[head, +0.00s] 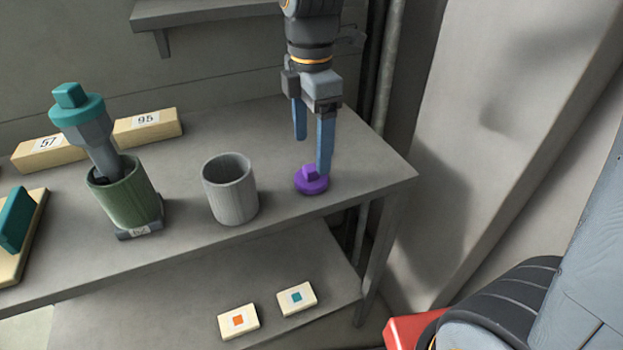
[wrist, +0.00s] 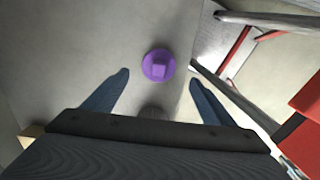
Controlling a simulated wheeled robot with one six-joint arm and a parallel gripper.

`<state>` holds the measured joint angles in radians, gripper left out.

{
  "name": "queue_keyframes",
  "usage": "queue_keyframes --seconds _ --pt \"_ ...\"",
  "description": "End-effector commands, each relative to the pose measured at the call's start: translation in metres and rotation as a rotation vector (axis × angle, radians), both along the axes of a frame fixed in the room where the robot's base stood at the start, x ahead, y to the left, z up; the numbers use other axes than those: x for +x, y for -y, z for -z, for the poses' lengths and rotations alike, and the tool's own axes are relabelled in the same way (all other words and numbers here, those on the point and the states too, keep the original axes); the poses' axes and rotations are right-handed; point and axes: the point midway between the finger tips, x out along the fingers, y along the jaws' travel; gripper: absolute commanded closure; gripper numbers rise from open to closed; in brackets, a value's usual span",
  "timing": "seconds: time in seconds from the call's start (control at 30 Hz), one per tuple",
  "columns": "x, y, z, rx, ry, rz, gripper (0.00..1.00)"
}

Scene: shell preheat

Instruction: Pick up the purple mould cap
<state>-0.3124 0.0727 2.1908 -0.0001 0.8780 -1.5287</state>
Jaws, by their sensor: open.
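The purple mould cap (head: 311,181) is a round disc with a raised block on top. It sits on the grey table near its right end, to the right of the grey cup. In the wrist view the purple mould cap (wrist: 158,65) lies ahead of the fingertips, roughly centred between them. My gripper (head: 312,155) is open and empty, with its blue fingers pointing down; one fingertip overlaps the cap in the head view. In the wrist view my gripper (wrist: 158,76) shows both fingers spread wide. I cannot tell whether a finger touches the cap.
A grey cup (head: 231,190) stands left of the cap. Further left, a green holder (head: 127,196) contains a teal-topped grey piece (head: 81,107). Blocks marked 57 (head: 48,151) and 95 (head: 148,126) lie behind. Two tiles (head: 238,321) (head: 296,299) lie on the lower shelf.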

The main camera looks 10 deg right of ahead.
Motion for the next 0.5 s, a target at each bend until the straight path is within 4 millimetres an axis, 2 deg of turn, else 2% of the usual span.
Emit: queue_keyframes --seconds 0.5 --pt "0.002 0.000 0.057 -0.001 -0.004 0.002 0.22"
